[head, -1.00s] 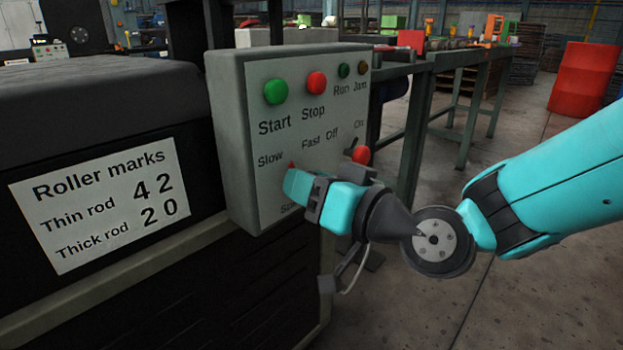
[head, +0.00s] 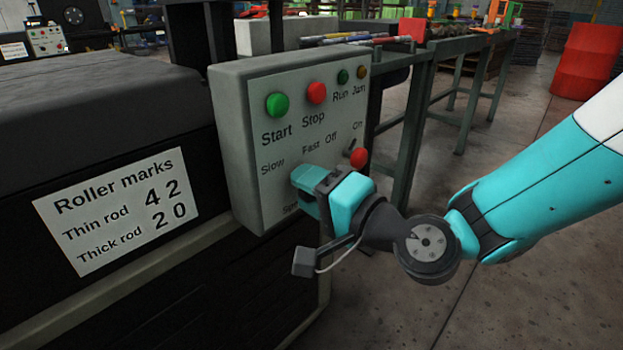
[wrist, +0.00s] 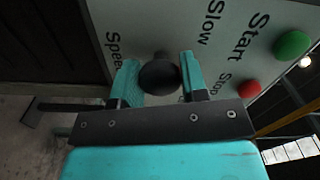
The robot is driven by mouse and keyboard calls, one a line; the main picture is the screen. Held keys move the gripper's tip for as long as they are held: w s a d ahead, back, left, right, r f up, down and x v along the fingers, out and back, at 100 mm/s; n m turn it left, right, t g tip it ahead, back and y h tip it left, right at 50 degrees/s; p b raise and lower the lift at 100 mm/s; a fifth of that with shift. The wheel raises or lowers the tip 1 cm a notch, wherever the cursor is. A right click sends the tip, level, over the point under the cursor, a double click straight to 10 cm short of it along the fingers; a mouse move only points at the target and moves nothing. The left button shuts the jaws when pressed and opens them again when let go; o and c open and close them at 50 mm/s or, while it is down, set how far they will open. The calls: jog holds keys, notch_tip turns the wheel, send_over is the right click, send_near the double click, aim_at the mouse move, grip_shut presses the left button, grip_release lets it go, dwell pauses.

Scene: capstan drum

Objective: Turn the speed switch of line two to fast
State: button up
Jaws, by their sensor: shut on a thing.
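The speed switch is a dark round knob (wrist: 159,76) on the grey control box (head: 226,120), between the "Slow" and "Fast" labels and above "Speed". My gripper (head: 305,182) is at the box face and hides the knob in the head view. In the wrist view, my gripper (wrist: 160,80) has one teal finger on each side of the knob and is shut on it. The knob's pointer is hidden, so its setting cannot be told.
A green Start button (head: 277,105) and a red Stop button (head: 316,93) sit above the switch. A red-ended lever (head: 359,158) by "Off" and "On" is close to the right of my gripper. A roller table (head: 430,60) stands behind; open floor lies to the right.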

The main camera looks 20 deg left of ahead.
jog(key=shift+m+p, duration=0.6)
jog(key=shift+m, duration=0.7)
jog(key=o, duration=0.9)
jog(key=b+v, duration=1.6)
jog(key=v, duration=0.1)
jog(key=shift+s+d, duration=0.2)
jog(key=shift+d, duration=0.05)
